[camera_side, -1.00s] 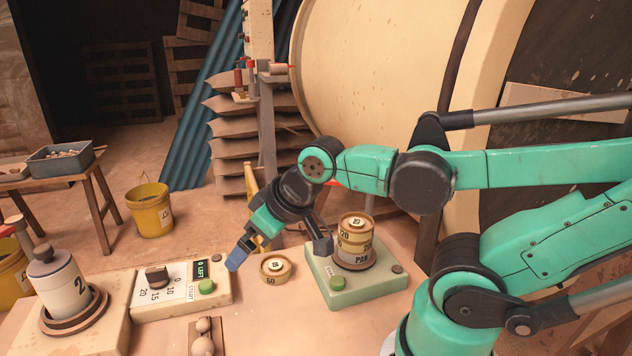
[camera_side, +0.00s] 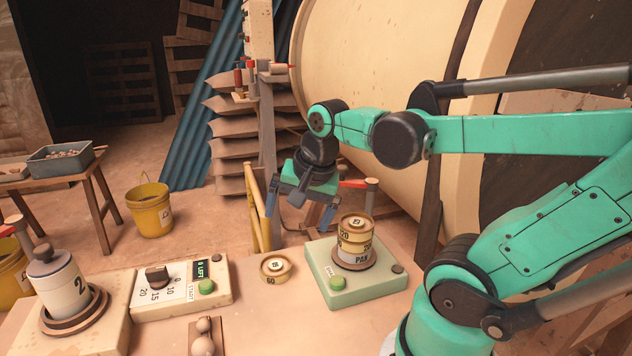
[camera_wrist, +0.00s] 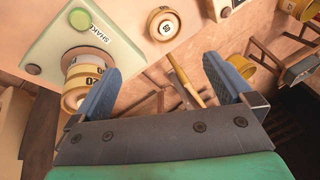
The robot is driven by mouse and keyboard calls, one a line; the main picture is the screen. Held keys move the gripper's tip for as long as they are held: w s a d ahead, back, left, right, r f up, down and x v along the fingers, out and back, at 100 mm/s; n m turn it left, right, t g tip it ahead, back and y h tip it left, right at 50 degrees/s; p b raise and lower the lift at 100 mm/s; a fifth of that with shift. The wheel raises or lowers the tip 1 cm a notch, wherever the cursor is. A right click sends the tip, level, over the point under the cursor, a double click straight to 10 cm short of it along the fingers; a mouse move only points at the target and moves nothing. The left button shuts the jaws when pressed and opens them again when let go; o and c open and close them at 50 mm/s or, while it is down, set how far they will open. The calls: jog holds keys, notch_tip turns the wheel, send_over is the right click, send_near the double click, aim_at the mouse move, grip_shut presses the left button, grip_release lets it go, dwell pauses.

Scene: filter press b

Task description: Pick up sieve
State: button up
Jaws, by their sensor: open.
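A small round brass-coloured sieve (camera_side: 276,268) marked 60 lies on the table, left of the green shaker. It also shows at the top of the wrist view (camera_wrist: 163,24). A stack of similar round sieves (camera_side: 355,238), with a band marked PAN at its bottom, stands on the shaker (camera_side: 340,290). In the wrist view the stack (camera_wrist: 75,98) is partly hidden by the left blue finger. My gripper (camera_side: 298,213) is open and empty, held above and behind the loose sieve; its blue fingers (camera_wrist: 162,67) are wide apart with nothing between them.
A control box (camera_side: 180,290) with a dial and green button stands left of the loose sieve. A weight-like cylinder (camera_side: 62,285) marked 2 is at far left. Yellow rails (camera_side: 255,205) rise behind the table. A wooden piece with round knobs (camera_side: 203,340) lies in front.

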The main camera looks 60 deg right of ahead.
aim_at(357, 221)
jog(key=s+d+m+g, duration=0.1)
jog(key=s+d+m, duration=0.1)
jog(key=m, duration=0.4)
jog(key=s+d+r+m+g, duration=0.1)
jog(key=s+d+m, duration=0.1)
jog(key=m, duration=0.4)
jog(key=s+d+m+g+y, duration=0.1)
jog(key=s+d+m, duration=0.1)
jog(key=d+m, duration=0.2)
jog(key=shift+s+r+m+g, duration=0.1)
jog(key=shift+r+m+g, duration=0.25)
jog(key=shift+m, duration=0.55)
jog(key=shift+s+d+f+m, duration=0.1)
jog(key=shift+s+d+m, duration=0.1)
jog(key=shift+m, duration=0.3)
jog(key=shift+f, duration=2.75)
jog(key=c, duration=1.2)
jog(key=shift+r, duration=0.15)
